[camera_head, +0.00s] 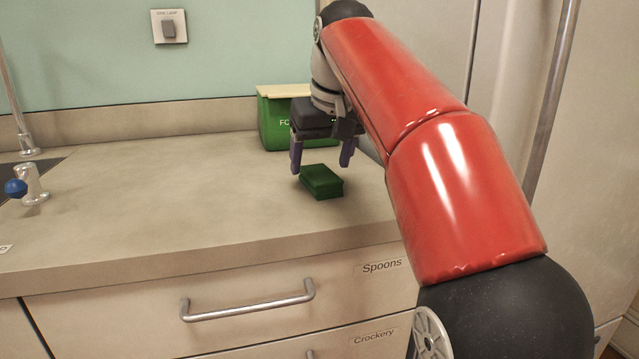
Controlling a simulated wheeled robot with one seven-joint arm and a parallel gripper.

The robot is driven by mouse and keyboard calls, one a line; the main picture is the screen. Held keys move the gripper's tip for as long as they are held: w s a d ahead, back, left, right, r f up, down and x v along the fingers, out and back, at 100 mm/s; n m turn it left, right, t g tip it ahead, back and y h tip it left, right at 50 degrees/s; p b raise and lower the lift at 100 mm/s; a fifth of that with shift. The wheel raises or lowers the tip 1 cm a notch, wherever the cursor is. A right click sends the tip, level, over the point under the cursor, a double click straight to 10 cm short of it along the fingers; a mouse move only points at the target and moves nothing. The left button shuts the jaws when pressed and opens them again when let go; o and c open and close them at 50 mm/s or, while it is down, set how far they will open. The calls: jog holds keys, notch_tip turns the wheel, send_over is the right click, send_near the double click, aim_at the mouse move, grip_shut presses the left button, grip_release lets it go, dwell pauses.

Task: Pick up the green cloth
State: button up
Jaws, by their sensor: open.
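The green cloth (322,182) looks like a small, dark green folded block lying flat on the beige counter (190,205). My gripper (321,163) is just above and slightly behind it in the view, pointing down. Its two purple-grey fingers are spread apart, one near the cloth's left side and one near its right. Nothing is between the fingertips, and I cannot tell whether they touch the cloth.
A green bin with a cream lid (282,120) stands behind my gripper, partly hidden. Drawers labelled Spoons (370,295) and Crockery are below. The counter left of the cloth is clear.

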aim_at(320, 173)
jog(key=shift+b+x, duration=0.3)
jog(key=shift+x, duration=1.35)
jog(key=shift+d+f, duration=0.1)
jog(key=shift+f, duration=0.1)
jog(key=c, duration=1.1)
jog(key=shift+o, duration=0.2)
jog(key=shift+r, duration=0.1)
